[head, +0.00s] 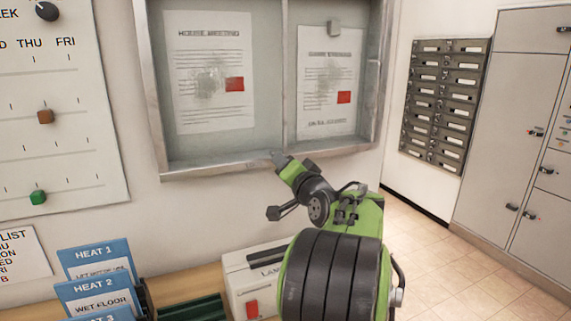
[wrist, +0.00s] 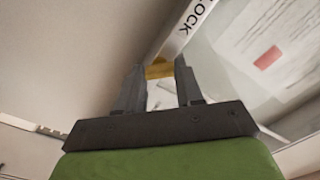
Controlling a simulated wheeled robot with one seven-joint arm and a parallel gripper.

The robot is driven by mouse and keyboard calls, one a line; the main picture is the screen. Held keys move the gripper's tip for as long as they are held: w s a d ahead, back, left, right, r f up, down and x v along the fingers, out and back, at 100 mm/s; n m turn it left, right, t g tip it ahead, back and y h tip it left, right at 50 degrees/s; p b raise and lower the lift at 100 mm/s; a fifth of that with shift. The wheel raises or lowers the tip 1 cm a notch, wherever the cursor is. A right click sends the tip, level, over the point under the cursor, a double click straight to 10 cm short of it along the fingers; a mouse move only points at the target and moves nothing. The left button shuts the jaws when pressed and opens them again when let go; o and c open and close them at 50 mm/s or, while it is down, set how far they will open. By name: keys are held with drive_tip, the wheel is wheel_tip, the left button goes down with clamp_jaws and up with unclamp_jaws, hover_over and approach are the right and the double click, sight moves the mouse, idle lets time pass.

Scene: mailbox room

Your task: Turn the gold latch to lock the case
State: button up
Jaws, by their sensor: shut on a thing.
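The wall case (head: 215,167) has a grey metal frame and glass panes with notices behind them. My gripper (head: 279,158) reaches up to the middle of its bottom rim in the head view. In the wrist view the fingers of my gripper (wrist: 159,64) stand a little apart, with the gold latch (wrist: 159,71) between their tips. My gripper is shut on the latch. A pale strip of the case's frame beside it carries the word LOCK (wrist: 197,16). In the head view the latch is hidden by my gripper. The latch's far end is hard to make out.
Below the case, a white box (head: 240,285) with a red patch and blue HEAT cards (head: 95,260) stand on a wooden surface. A calendar board (head: 60,100) hangs at left. Mailboxes (head: 440,105) and grey lockers (head: 510,120) line the right wall. Tiled floor (head: 440,260) is clear at right.

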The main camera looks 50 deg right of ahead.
drive_tip(key=shift+m+p, duration=1.9)
drive_tip(key=shift+m, duration=2.2)
drive_tip(key=shift+f, duration=0.1)
drive_tip(key=o, duration=1)
drive_tip(key=shift+o, duration=0.2)
drive_tip(key=b+v, duration=0.2)
drive_tip(key=v, duration=1.4)
